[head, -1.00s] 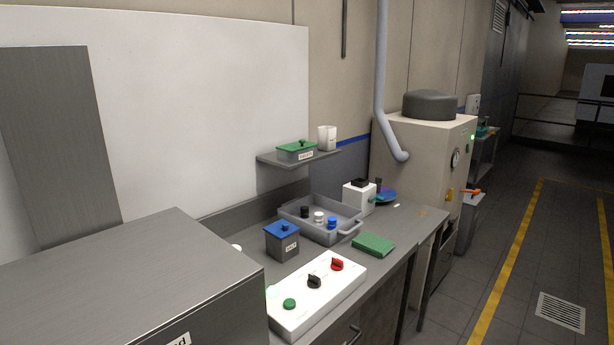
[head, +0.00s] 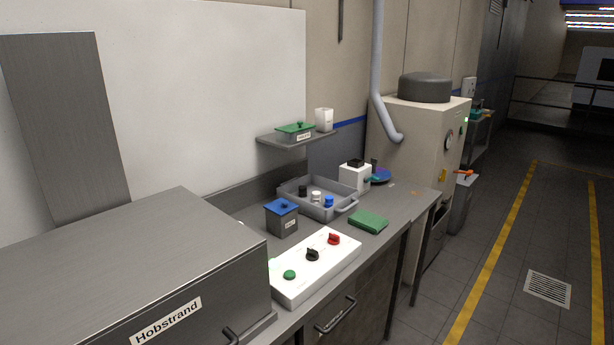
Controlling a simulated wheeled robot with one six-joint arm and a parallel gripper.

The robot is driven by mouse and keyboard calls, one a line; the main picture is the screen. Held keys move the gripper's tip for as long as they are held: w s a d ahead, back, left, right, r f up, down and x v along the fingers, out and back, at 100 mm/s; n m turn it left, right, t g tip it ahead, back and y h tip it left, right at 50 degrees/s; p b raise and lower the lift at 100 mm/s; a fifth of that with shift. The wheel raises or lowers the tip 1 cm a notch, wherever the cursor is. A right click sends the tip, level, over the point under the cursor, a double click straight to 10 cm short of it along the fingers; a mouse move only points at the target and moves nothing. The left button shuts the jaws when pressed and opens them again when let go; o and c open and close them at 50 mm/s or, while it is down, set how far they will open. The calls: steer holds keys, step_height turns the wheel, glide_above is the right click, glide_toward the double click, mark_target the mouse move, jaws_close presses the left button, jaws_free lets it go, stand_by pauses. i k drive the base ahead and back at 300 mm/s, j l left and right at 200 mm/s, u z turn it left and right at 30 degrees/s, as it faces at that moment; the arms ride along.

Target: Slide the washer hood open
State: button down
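The washer hood (head: 150,255) is a large grey metal box at the lower left of the head view, with a label reading "Hobstrand" on its front. A dark handle (head: 232,334) shows at the lower right of its front, cut by the picture's bottom edge. The hood's left end and lower part lie outside the view, and its inside is hidden. The hood looks down on the counter. My gripper is not in view.
A white control box (head: 316,262) with green, black and red knobs stands right of the hood. The floor at right is clear.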

mark_target(169, 267)
steer(key=u, duration=1.5)
steer(key=j, duration=0.7)
